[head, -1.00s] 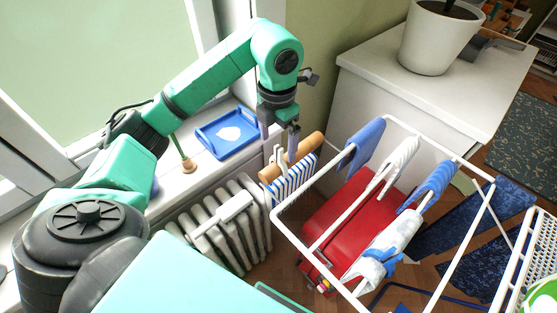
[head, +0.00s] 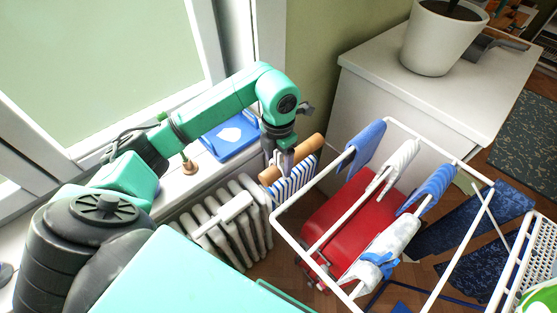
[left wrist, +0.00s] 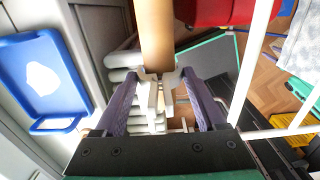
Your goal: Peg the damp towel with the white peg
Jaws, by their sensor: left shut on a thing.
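A blue-and-white striped towel (head: 293,184) hangs over a wooden bar (head: 304,155) beside the radiator. I cannot tell by sight whether it is the damp one. My left gripper (head: 279,166) is at the left part of this bar. In the left wrist view its purple fingers (left wrist: 165,108) are shut on the white peg (left wrist: 152,98), whose jaws point toward the wooden bar (left wrist: 155,35). I cannot tell whether the peg touches the bar or cloth. In the head view the peg is mostly hidden by the gripper. My right gripper is not in view.
A white drying rack (head: 312,248) with several cloths stands to the right, close to the bar, over a red case (head: 345,215). A white radiator (head: 222,222) is below the sill. A blue tray (head: 232,140) lies on the sill. A white cabinet (head: 380,95) stands behind.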

